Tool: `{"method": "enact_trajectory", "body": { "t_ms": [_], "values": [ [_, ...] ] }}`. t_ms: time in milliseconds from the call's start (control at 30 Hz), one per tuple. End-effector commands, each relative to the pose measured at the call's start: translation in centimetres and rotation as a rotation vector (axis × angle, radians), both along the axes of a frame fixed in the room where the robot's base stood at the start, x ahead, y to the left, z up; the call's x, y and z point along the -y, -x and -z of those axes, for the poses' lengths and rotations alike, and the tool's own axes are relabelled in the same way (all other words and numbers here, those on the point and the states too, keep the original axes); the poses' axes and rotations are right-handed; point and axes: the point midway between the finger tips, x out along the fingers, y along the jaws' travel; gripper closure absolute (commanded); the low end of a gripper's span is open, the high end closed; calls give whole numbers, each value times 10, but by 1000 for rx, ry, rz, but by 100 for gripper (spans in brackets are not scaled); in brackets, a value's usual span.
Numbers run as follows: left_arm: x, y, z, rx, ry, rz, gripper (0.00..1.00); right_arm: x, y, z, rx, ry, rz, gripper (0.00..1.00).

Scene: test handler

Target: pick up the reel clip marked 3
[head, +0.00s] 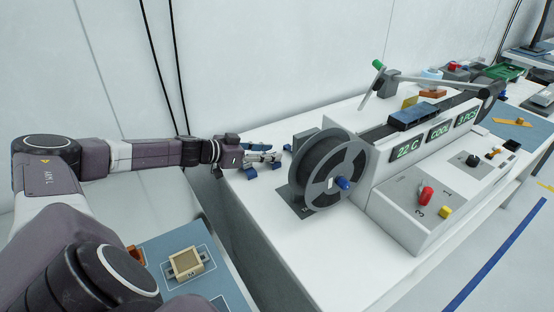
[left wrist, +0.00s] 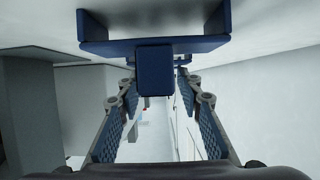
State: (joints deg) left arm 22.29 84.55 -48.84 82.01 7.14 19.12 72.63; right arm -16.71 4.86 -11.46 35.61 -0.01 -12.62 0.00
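My left gripper (head: 270,157) reaches over the left end of the white bench, just left of the reel. In the left wrist view, a blue clip (left wrist: 155,70) lies ahead, its narrow tab between the fingertips (left wrist: 156,88) with a small gap on each side. The fingers are apart. In the head view, small blue clips lie around the gripper: one below it (head: 250,172), one at its tips (head: 276,164) and one beyond (head: 287,148). No number is readable on any clip. My right gripper is not in view.
A grey reel (head: 330,170) with a blue hub stands close to the right of the gripper. The handler machine (head: 420,190) with displays and a red knob is farther right. A wall is behind. A tan block (head: 186,262) sits on a blue mat (head: 160,247) at lower left.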

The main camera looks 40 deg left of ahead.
Motion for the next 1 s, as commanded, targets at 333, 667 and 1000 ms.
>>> {"method": "enact_trajectory", "body": {
  "t_ms": [333, 667, 1000],
  "values": [
    [0, 0, 0, -1, -1, -1, 95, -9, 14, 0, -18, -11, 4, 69],
    [0, 0, -1, -1, 0, 0, 100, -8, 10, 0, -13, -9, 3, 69],
    [-1, 0, -41, 2, -4, 1, 100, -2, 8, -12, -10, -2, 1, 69]
  ]
}}
